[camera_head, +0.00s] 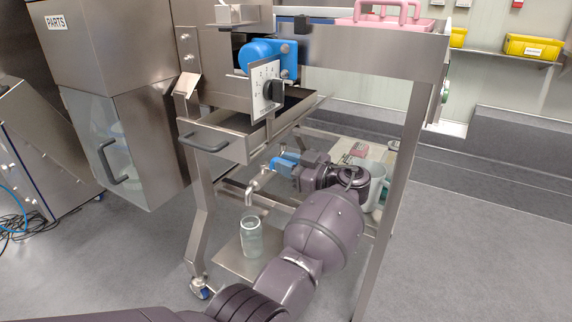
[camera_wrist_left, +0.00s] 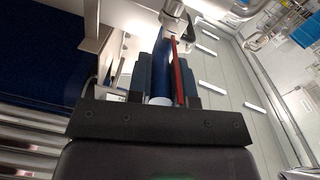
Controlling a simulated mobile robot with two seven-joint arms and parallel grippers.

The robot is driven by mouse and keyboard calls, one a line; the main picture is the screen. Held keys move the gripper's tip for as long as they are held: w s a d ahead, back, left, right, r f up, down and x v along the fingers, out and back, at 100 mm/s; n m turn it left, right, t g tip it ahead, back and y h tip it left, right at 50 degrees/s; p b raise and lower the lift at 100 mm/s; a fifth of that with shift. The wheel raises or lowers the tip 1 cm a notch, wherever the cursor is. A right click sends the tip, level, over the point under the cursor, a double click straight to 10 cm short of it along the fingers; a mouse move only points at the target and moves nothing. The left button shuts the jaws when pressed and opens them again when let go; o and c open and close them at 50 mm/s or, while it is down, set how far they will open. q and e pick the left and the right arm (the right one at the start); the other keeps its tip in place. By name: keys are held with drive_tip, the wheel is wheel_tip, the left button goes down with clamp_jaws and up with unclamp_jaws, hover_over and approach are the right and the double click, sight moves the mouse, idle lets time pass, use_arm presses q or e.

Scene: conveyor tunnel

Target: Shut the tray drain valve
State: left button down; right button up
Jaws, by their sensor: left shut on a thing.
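The tray drain valve (camera_head: 262,180) hangs below the steel tray (camera_head: 225,142), and its bent outlet pipe points down. My left gripper (camera_head: 284,164) reaches the valve from the right. It is shut on the valve's handle. In the left wrist view the handle (camera_wrist_left: 161,84), blue with a red strip, lies between the two dark fingers, and the steel valve body (camera_wrist_left: 172,10) shows past their tips. The handle's exact angle to the pipe is hard to tell. My right gripper is not in view.
A clear glass jar (camera_head: 251,238) stands on the cart's low shelf below the outlet. A cart leg (camera_head: 400,190) rises right of my arm. A blue motor with a dial plate (camera_head: 266,88) sits above the tray. A pale green jug (camera_head: 376,180) is behind my wrist.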

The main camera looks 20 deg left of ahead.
use_arm(q)
drive_tip(key=shift+w+n+g, duration=0.2)
drive_tip(key=shift+n+g, duration=0.2)
drive_tip(key=shift+g, duration=0.2)
drive_tip(key=c, duration=1)
unclamp_jaws()
drive_tip(key=shift+c, duration=0.2)
drive_tip(key=shift+d, duration=0.1)
